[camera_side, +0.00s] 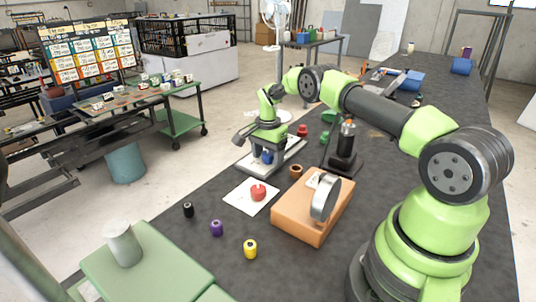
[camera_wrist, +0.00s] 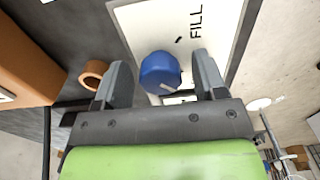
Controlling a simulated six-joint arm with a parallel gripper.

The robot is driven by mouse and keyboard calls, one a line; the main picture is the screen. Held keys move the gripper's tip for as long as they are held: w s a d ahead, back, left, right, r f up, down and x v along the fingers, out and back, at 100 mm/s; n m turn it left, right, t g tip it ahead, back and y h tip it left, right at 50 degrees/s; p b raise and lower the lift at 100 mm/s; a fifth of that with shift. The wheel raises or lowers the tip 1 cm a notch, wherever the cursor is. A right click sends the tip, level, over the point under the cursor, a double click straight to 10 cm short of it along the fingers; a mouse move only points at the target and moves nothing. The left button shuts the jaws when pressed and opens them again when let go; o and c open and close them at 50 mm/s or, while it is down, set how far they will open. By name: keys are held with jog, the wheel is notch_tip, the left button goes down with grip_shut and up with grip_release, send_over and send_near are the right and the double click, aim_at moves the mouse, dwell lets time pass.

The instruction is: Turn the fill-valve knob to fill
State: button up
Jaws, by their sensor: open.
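The blue knob (camera_wrist: 161,72) sits on a pale plate (camera_wrist: 130,18) in the wrist view. The word FILL and a short black mark are printed on the plate beyond the knob. My gripper (camera_wrist: 160,75) is open, with one finger on each side of the knob and gaps showing between. I cannot tell how deep the fingers reach around it. In the side view my gripper (camera_side: 266,138) points down over the plate, and the blue knob (camera_side: 267,157) shows small beneath it.
An orange block (camera_side: 310,222) with a grey ring-shaped part (camera_side: 325,200) stands nearer the base. A brown ring (camera_side: 296,171) lies between it and the plate. A red piece (camera_side: 258,193) sits on a white sheet. Black, purple and yellow pieces stand at the front of the dark table.

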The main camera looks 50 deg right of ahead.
jog(key=c, duration=0.9)
